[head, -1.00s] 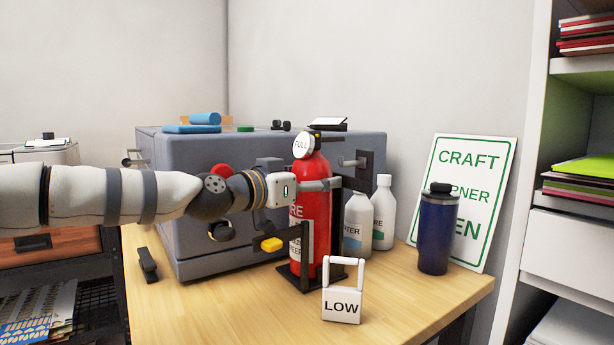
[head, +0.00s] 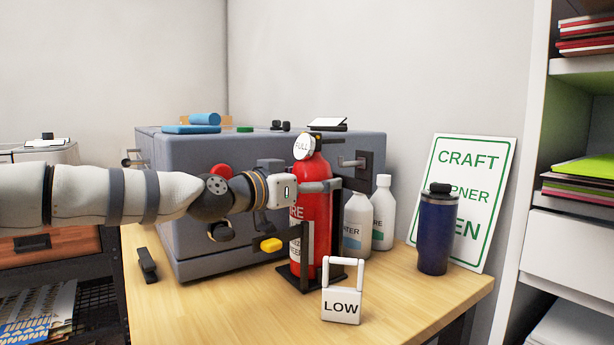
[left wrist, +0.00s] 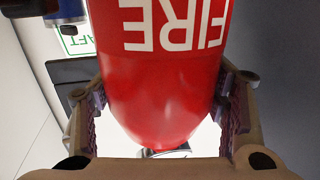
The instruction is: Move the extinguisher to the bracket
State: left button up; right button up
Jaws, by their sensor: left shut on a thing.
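The red fire extinguisher (head: 312,200) is upright and carries a round white FULL tag (head: 302,147). My left gripper (head: 318,187) is shut around its body, with the arm coming in from the left. In the left wrist view the red body (left wrist: 160,80), with upside-down FIRE lettering, lies between the two finger pads. The black bracket (head: 305,258) stands on the table, its posts on both sides of the extinguisher's lower part. The extinguisher's bottom is low, near the bracket's base plate; I cannot tell if it touches. My right gripper is not in view.
A white LOW tag with a handle (head: 341,306) stands just in front of the bracket. White bottles (head: 383,212), a blue tumbler (head: 437,233) and a craft corner sign (head: 475,160) are to the right. A large grey machine (head: 260,155) is behind.

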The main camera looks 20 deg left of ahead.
pick_arm(q)
jog(key=shift+w+f, duration=0.2)
jog(key=shift+f, duration=0.45)
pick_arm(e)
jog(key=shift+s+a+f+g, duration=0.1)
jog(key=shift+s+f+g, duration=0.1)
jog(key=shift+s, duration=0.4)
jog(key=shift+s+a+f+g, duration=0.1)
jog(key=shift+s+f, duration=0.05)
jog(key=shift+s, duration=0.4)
pick_arm(q)
jog(key=o, duration=2)
jog(key=shift+o, duration=0.5)
jog(key=shift+f, duration=0.5)
jog(key=shift+o, duration=0.8)
jog(key=shift+r, duration=0.1)
jog(key=shift+s+r, duration=0.1)
jog(key=p+v, duration=0.4)
jog(key=v, duration=0.3)
jog(key=shift+s+r, duration=0.2)
jog(key=shift+r, duration=0.05)
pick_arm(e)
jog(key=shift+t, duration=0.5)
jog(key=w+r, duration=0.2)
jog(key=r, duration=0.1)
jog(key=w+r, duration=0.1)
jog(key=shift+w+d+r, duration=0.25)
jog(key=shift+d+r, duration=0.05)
